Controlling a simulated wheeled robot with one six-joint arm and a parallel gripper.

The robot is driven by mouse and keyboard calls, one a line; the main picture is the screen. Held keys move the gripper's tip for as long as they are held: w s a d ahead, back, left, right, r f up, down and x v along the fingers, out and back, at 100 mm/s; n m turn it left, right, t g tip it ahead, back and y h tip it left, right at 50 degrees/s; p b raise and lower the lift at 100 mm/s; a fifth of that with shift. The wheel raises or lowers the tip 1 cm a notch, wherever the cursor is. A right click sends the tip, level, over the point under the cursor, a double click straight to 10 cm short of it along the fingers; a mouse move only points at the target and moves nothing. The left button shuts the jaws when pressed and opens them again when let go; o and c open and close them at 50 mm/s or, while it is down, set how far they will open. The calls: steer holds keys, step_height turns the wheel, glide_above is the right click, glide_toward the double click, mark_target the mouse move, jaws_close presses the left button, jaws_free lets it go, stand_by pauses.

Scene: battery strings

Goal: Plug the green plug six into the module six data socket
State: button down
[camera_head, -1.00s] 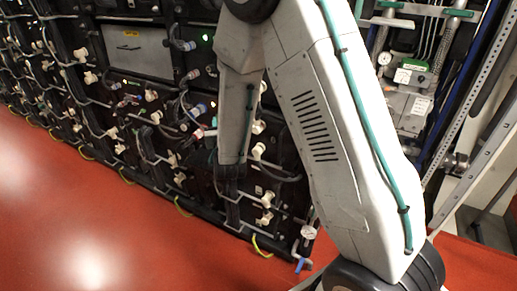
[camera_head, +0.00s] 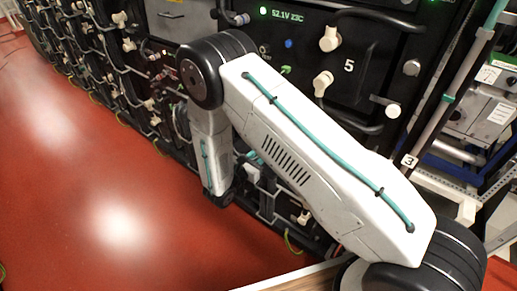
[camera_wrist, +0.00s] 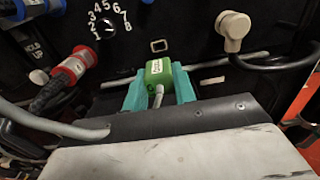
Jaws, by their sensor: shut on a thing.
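The green plug (camera_wrist: 158,70) shows in the wrist view with a small label on its top and a grey cable at its near end. My gripper (camera_wrist: 159,80) is shut on it, with one teal finger on each side. A small rectangular data socket with a pale rim (camera_wrist: 159,46) is in the black panel just above and beyond the plug in the picture. The plug looks apart from it; the plug's front end is hidden. I cannot read the module's number there. In the head view my gripper is hidden below the end of my arm.
In the wrist view a numbered dial (camera_wrist: 107,28) and a red connector (camera_wrist: 74,66) are at left, and a beige elbow connector (camera_wrist: 233,30) with a black cable is at right. The head view shows a module marked 5 (camera_head: 349,66) and clear red floor (camera_head: 90,200).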

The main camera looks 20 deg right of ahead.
steer(key=shift+a, duration=0.2)
steer(key=shift+x, duration=2.85)
steer(key=shift+x, duration=1.55)
steer(key=c, duration=1.1)
jaws_free()
steer(key=shift+o, duration=0.2)
